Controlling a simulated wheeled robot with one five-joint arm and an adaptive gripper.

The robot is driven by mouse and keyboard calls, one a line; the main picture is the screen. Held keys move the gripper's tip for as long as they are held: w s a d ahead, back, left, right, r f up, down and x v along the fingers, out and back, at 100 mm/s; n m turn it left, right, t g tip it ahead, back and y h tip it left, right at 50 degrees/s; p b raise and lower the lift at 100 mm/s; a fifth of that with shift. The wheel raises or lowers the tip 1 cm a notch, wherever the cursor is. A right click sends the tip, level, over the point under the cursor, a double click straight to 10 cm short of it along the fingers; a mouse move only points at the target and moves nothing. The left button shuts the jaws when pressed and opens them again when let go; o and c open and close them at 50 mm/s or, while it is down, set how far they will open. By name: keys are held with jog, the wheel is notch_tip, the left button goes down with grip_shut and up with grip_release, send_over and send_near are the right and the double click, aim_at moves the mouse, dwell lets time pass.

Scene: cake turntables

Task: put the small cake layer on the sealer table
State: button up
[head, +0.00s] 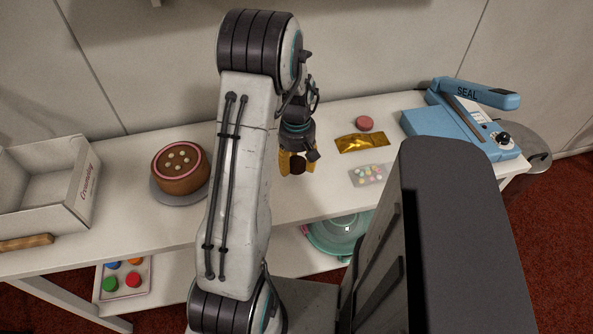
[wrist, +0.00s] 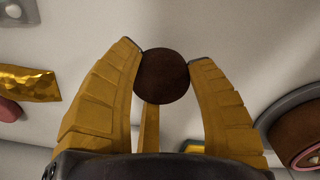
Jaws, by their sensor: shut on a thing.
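My gripper (head: 298,163) is shut on a small dark brown round cake layer, held above the middle of the white table. In the wrist view the small cake layer (wrist: 163,76) sits between the yellow fingertips (wrist: 166,60). The blue sealer (head: 465,122), marked SEAL, stands at the right end of the table, right of my gripper. A grey round turntable (head: 537,158) shows partly behind the sealer, which hides some of it. My arm hides part of the table.
A larger brown cake with a pink ring (head: 181,168) stands on a grey turntable (head: 176,198) at left. A gold packet (head: 362,143), a pink disc (head: 364,123) and a candy packet (head: 368,174) lie between my gripper and the sealer. A white box (head: 45,185) stands far left.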

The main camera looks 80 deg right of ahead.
aim_at(297, 177)
jog(key=shift+f, duration=2)
jog(key=shift+f, duration=0.15)
jog(key=o, duration=0.8)
notch_tip(297, 177, up, 12)
jog(key=shift+r+p, duration=0.15)
jog(key=shift+p, duration=0.15)
